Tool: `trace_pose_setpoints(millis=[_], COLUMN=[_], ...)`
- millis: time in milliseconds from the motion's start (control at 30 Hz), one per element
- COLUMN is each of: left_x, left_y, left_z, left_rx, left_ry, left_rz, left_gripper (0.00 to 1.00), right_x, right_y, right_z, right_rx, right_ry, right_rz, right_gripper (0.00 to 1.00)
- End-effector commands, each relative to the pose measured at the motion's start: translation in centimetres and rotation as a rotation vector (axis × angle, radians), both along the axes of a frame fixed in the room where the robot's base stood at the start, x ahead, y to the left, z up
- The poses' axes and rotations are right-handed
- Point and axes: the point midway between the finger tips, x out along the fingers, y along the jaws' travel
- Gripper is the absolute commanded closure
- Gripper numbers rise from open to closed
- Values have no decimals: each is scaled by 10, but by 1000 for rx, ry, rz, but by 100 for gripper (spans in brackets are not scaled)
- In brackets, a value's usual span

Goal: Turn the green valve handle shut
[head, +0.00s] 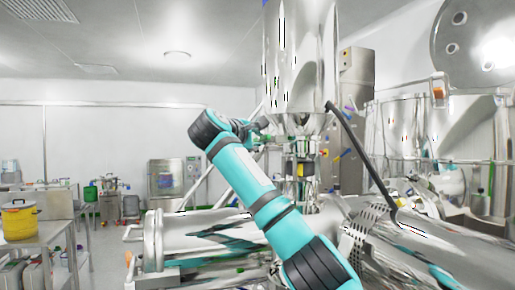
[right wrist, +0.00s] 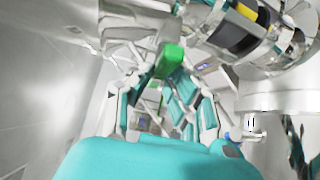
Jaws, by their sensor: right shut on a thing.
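The green valve handle (right wrist: 169,61) shows in the right wrist view as a bright green block between the fingertips of my right gripper (right wrist: 160,78). The gripper is shut on it. In the head view my right gripper (head: 257,132) is at the end of the teal arm, beside the lower part of the tall steel hopper (head: 300,55). There the handle is mostly hidden by the gripper and wrist; only a little green shows. How far the handle is turned I cannot tell. My left gripper is in neither view.
A large horizontal steel vessel (head: 195,235) lies below my arm. A dark slanted bar (head: 358,150) stands right of the hopper. More steel vessels (head: 400,125) fill the right. A yellow pot (head: 19,220) stands on a table at far left. Open floor shows between.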

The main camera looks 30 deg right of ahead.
Motion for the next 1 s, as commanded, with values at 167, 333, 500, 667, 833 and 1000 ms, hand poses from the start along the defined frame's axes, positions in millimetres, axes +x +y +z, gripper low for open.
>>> trace_pose_setpoints(millis=[167,333,500,667,833,1000], left_x=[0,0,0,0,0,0], left_y=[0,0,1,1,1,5], left_z=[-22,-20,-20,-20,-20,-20], left_rx=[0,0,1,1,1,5], left_ry=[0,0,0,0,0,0], left_rz=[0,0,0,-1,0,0], left_gripper=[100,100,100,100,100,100], right_x=[0,0,0,0,0,-2], right_y=[0,0,0,0,0,5], right_z=[-7,-3,-4,-3,-3,-2], right_rx=[-24,-27,-26,-27,-28,-28], right_ry=[-108,-122,-121,-121,-121,-122], right_rz=[0,0,0,0,0,1], right_gripper=[100,100,81,62,62,62])
